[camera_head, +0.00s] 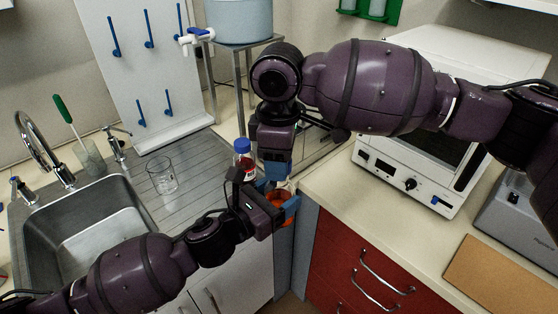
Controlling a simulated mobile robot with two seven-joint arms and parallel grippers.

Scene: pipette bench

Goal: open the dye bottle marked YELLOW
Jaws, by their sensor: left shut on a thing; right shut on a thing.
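A small bottle with orange-yellow contents (279,197) is held above the counter edge, in front of the corner between the two counters. My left gripper (284,209), with blue fingers, is shut around its body. My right gripper (273,173) points down from above and is shut at the bottle's top. The cap is hidden between its fingers, so I cannot tell whether it is on or loose. No label can be read. A second bottle (243,160), with a blue cap and dark red contents, stands behind my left gripper.
A glass beaker (161,176) stands on the drainboard (195,160) beside the sink (85,232). A blue-grey tank (240,22) sits on a metal stand behind. A white oven (420,165) and a cork board (500,275) are on the right counter.

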